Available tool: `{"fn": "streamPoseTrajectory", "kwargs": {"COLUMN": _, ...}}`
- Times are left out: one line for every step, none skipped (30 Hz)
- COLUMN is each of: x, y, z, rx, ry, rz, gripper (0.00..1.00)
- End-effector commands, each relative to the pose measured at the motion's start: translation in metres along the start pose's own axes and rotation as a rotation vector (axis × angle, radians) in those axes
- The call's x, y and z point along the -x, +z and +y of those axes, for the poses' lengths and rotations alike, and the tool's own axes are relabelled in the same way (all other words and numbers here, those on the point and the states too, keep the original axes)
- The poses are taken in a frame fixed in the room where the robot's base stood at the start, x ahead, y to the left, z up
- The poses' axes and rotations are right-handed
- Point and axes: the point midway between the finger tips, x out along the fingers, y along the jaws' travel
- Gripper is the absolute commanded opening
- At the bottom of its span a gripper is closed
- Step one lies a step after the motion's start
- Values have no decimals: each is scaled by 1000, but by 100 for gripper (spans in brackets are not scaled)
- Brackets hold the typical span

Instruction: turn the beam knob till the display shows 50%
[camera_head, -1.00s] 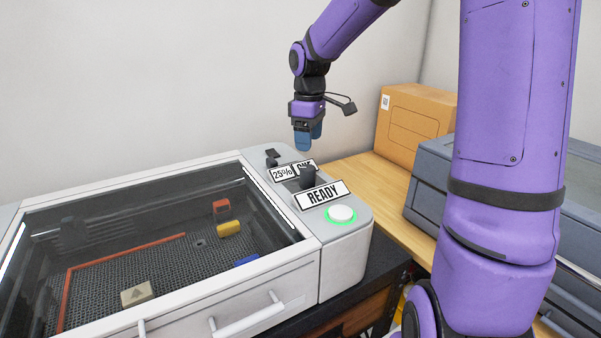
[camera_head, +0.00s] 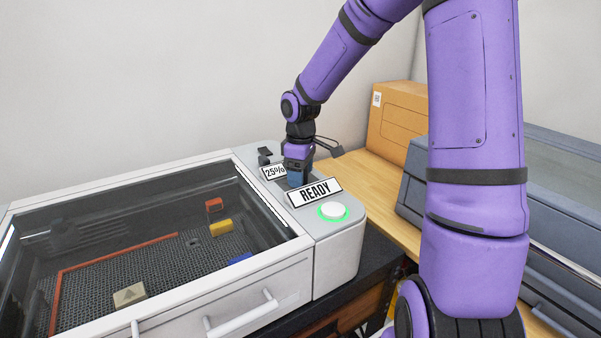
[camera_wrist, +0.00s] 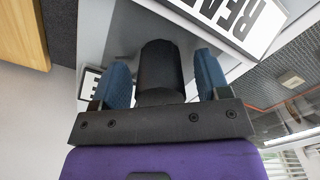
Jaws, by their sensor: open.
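A small display reading 25% (camera_head: 273,172) is on the light grey control panel (camera_head: 345,250) of the machine. My gripper (camera_head: 297,179) is down at the panel, just behind the READY sign (camera_head: 314,192), and hides the knob there in the head view. In the wrist view, the black knob (camera_wrist: 160,65) stands between my two blue fingers (camera_wrist: 163,82), one on each side. The fingers are open, with gaps to the knob. Another small black control (camera_head: 265,155) is behind the 25% display. No label shows which control is the beam knob.
A round white button (camera_head: 334,210) with a lit green ring sits in front of the READY sign. The glass-lidded bed (camera_head: 150,250) holds several small blocks. A cardboard box (camera_head: 396,122) and a grey-blue case (camera_head: 550,210) stand to the right.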

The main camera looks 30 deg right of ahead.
Motion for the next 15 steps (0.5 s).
{"fn": "streamPoseTrajectory", "kwargs": {"x": 0, "y": 0, "z": 0, "rx": 0, "ry": 0, "rz": 0, "gripper": 69}}
{"fn": "streamPoseTrajectory", "kwargs": {"x": 0, "y": 0, "z": 0, "rx": 0, "ry": 0, "rz": 0, "gripper": 69}}
{"fn": "streamPoseTrajectory", "kwargs": {"x": 0, "y": 0, "z": 0, "rx": 0, "ry": 0, "rz": 0, "gripper": 69}}
{"fn": "streamPoseTrajectory", "kwargs": {"x": 0, "y": 0, "z": 0, "rx": 0, "ry": 0, "rz": 0, "gripper": 69}}
{"fn": "streamPoseTrajectory", "kwargs": {"x": 0, "y": 0, "z": 0, "rx": 0, "ry": 0, "rz": 0, "gripper": 69}}
{"fn": "streamPoseTrajectory", "kwargs": {"x": 0, "y": 0, "z": 0, "rx": 0, "ry": 0, "rz": 0, "gripper": 60}}
{"fn": "streamPoseTrajectory", "kwargs": {"x": 0, "y": 0, "z": 0, "rx": 0, "ry": 0, "rz": 0, "gripper": 53}}
{"fn": "streamPoseTrajectory", "kwargs": {"x": 0, "y": 0, "z": 0, "rx": 0, "ry": 0, "rz": 0, "gripper": 46}}
{"fn": "streamPoseTrajectory", "kwargs": {"x": 0, "y": 0, "z": 0, "rx": 0, "ry": 0, "rz": 0, "gripper": 37}}
{"fn": "streamPoseTrajectory", "kwargs": {"x": 0, "y": 0, "z": 0, "rx": 0, "ry": 0, "rz": 0, "gripper": 30}}
{"fn": "streamPoseTrajectory", "kwargs": {"x": 0, "y": 0, "z": 0, "rx": 0, "ry": 0, "rz": 0, "gripper": 23}}
{"fn": "streamPoseTrajectory", "kwargs": {"x": 0, "y": 0, "z": 0, "rx": 0, "ry": 0, "rz": 0, "gripper": 20}}
{"fn": "streamPoseTrajectory", "kwargs": {"x": 0, "y": 0, "z": 0, "rx": 0, "ry": 0, "rz": 0, "gripper": 20}}
{"fn": "streamPoseTrajectory", "kwargs": {"x": 0, "y": 0, "z": 0, "rx": -1, "ry": 0, "rz": 0, "gripper": 20}}
{"fn": "streamPoseTrajectory", "kwargs": {"x": 0, "y": 0, "z": 0, "rx": -2, "ry": 0, "rz": 0, "gripper": 20}}
